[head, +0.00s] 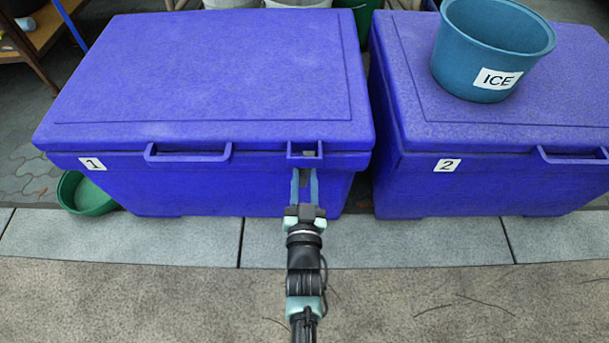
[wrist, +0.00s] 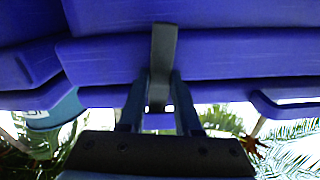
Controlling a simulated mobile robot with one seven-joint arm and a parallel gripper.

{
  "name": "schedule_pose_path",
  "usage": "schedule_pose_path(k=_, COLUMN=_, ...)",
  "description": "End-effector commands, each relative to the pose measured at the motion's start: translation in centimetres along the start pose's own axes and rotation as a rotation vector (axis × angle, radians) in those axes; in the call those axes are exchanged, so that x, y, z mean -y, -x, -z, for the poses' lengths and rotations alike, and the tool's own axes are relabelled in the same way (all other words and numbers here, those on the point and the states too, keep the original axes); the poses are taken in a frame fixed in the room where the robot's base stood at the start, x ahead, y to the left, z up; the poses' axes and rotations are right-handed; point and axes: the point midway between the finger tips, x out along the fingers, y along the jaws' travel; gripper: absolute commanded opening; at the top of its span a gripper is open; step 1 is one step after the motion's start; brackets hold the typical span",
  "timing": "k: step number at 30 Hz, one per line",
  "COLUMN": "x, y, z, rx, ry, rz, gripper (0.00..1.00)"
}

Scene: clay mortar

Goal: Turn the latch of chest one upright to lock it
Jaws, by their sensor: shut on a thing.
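Chest one (head: 200,185) is the blue chest at the left, with a "1" label and its lid down. Its grey latch (wrist: 163,52) shows in the wrist view as a narrow bar, in line with the picture's vertical and crossing the chest's front. In the head view the latch is mostly hidden, with a dark grey part between my fingers below the right bracket of the lid. My gripper (head: 304,172) is in front of that bracket, its fingers pointing at the chest. In the wrist view my gripper (wrist: 160,85) has one finger on each side of the latch and is shut on it.
Chest two (head: 480,185) stands to the right, a narrow gap away, with a blue ICE bucket (head: 492,50) on its lid. A green bowl (head: 88,195) lies by the left corner of chest one. The paving in front is clear.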

Motion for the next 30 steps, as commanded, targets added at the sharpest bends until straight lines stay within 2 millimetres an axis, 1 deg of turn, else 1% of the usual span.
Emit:
schedule_pose_path(k=3, x=-0.01, y=0.07, z=-0.07, rx=0.001, ry=0.064, rz=0.000, gripper=0.00)
schedule_pose_path(k=10, x=-0.01, y=0.08, z=-0.08, rx=0.001, ry=0.141, rz=0.000, gripper=0.00)
schedule_pose_path(k=26, x=-0.01, y=0.09, z=-0.09, rx=0.001, ry=0.169, rz=0.000, gripper=0.00)
schedule_pose_path(k=27, x=-0.01, y=0.09, z=-0.09, rx=0.001, ry=0.169, rz=0.000, gripper=0.34)
schedule_pose_path(k=29, x=-0.01, y=0.08, z=-0.09, rx=0.001, ry=0.168, rz=0.000, gripper=0.45)
schedule_pose_path(k=30, x=-0.01, y=0.07, z=-0.09, rx=0.001, ry=0.168, rz=0.000, gripper=0.52)
